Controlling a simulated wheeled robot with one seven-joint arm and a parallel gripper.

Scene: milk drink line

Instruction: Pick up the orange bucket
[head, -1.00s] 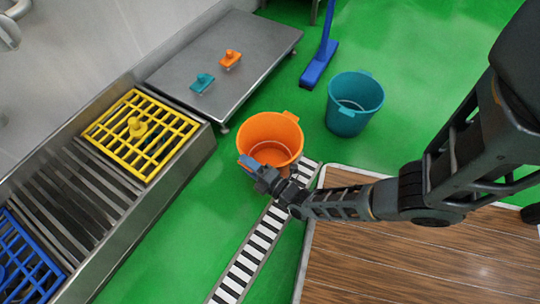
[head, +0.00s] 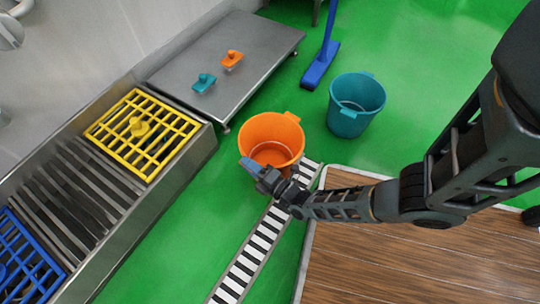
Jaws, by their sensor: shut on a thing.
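The orange bucket (head: 270,133) stands upright on the green floor near the middle of the head view, beside the slatted drain strip. It has small lugs at its rim and looks empty. My gripper (head: 255,170) is at the bucket's near rim, reaching in from the right. It is shut on the near side of the rim. The gripper hides part of the bucket's near wall, and I cannot see the bucket's base clear of the floor.
A steel table (head: 225,60) holds small orange and teal scrapers. A steel trough (head: 120,190) with yellow and blue grates runs along the left. A wooden platform (head: 420,265) lies at lower right.

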